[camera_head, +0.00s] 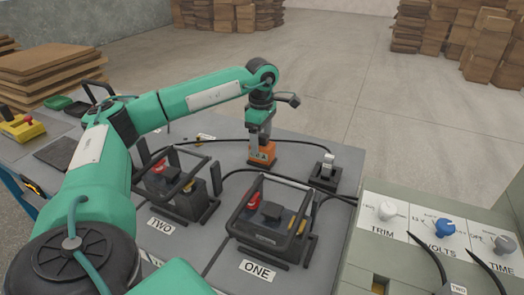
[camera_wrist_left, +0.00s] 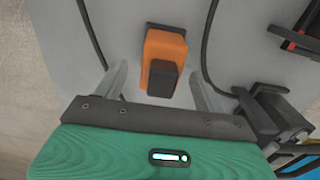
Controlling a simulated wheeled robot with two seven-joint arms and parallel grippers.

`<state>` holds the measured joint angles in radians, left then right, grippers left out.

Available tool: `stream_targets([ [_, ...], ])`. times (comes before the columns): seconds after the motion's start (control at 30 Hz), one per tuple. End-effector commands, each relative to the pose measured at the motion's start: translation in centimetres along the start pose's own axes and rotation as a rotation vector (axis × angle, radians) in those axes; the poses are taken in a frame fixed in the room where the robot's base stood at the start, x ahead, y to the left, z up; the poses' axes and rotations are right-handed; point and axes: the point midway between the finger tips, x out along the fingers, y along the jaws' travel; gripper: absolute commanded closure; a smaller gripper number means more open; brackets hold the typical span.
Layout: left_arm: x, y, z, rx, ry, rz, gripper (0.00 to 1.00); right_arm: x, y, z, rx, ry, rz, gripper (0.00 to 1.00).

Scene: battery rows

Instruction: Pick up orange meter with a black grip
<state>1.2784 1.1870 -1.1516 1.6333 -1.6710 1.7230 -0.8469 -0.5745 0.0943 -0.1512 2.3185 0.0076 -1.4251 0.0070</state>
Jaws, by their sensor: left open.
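The orange meter (camera_head: 262,156) stands on the grey table, behind the frame marked ONE. In the left wrist view the meter (camera_wrist_left: 166,44) shows its black grip (camera_wrist_left: 163,80) facing the camera. My left gripper (camera_head: 262,134) points down at the meter from above. In the left wrist view its two fingers (camera_wrist_left: 163,88) are open, one on each side of the black grip, with gaps between. Part of the meter is hidden behind the gripper in the head view. My right gripper is not in view.
Black battery frames marked ONE (camera_head: 268,222) and TWO (camera_head: 176,184) stand nearer. A black block with a pale top (camera_head: 326,172) is right of the meter. Black cables lie around it. A panel with TRIM, VOLTS and TIME knobs (camera_head: 443,228) is at the right.

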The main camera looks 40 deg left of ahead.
Motion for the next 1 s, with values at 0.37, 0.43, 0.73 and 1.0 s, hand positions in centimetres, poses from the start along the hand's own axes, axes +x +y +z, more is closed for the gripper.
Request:
stream_targets([
  [0.37,4.6,-0.2,0.2,-0.001,0.0,-0.001,0.29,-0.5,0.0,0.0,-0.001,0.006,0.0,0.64],
  [0.43,4.7,-0.2,0.2,-0.001,0.0,-0.001,0.29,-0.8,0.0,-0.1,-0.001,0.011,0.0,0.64],
  [0.73,4.6,-0.2,0.2,0.0,0.0,-0.001,0.59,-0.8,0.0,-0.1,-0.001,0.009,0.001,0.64],
  [1.0,4.5,-0.2,0.2,0.0,0.0,0.0,0.87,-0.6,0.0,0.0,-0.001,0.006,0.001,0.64],
])
